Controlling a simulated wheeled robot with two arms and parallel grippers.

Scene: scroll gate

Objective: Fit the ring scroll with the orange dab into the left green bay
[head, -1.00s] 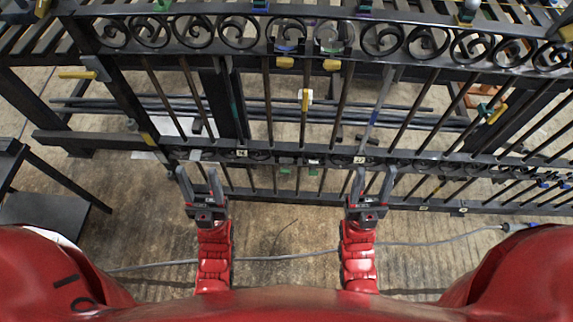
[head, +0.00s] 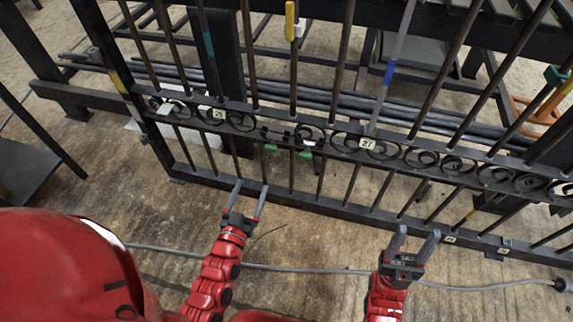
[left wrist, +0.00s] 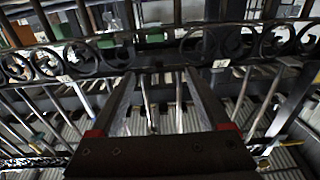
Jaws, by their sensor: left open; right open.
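No scroll with an orange dab can be made out in either view. In the head view the gate's scroll rail (head: 330,138) holds a row of dark ring and curl scrolls, with a stretch near the middle where the shapes are unclear. Two green pieces (head: 272,147) sit behind or at the rail there; I cannot tell whether they mark the green bays. Green patches (left wrist: 155,38) also show in the left wrist view. My left gripper (head: 252,188) is open and empty, below the rail. My right gripper (head: 417,236) is open and empty, lower and to the right.
Number tags 26 (head: 219,114) and 27 (head: 367,143) are on the rail. Upright bars cross the gate, one with a yellow sleeve (head: 290,20). A grey cable (head: 330,270) runs along the floor.

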